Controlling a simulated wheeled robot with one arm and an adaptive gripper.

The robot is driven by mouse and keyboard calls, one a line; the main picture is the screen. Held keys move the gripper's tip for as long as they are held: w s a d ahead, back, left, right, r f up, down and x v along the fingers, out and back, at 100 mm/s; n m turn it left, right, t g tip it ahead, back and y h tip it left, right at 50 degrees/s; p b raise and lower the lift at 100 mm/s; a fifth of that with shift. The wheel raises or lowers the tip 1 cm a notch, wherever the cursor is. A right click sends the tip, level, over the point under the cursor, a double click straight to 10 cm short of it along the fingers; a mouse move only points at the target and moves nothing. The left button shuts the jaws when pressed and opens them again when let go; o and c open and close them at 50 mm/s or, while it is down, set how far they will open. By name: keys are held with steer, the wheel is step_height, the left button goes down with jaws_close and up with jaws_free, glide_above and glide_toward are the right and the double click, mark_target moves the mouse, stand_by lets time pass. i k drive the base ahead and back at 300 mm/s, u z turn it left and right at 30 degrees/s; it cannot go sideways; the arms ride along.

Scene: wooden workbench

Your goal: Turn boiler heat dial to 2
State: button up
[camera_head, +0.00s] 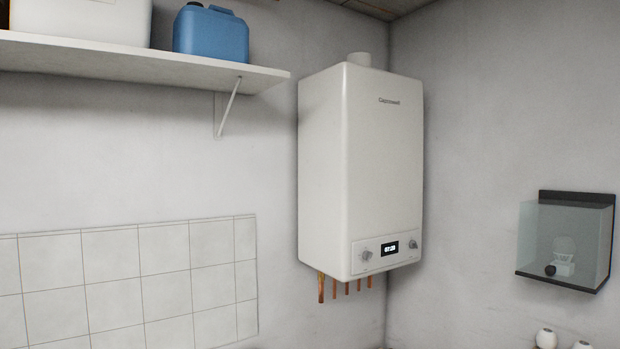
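The white boiler (375,165) hangs on the wall in the corner, upright, with a flue stub on top. Its control panel runs along the lower front. A small round dial (366,254) sits at the left of the panel and a second dial (413,244) at the right. A lit dark display (390,248) is between them. The markings around the dials are too small to read, and I cannot tell which dial is for heat or where either points. My gripper is not in view.
Several copper pipes (321,288) come out under the boiler. A white shelf (130,62) with a blue canister (211,34) and a white container (82,20) is at upper left. A glass-sided wall box (566,240) hangs at right. The space before the boiler looks clear.

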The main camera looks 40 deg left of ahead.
mark_target(367, 254)
steer(key=u, duration=1.4)
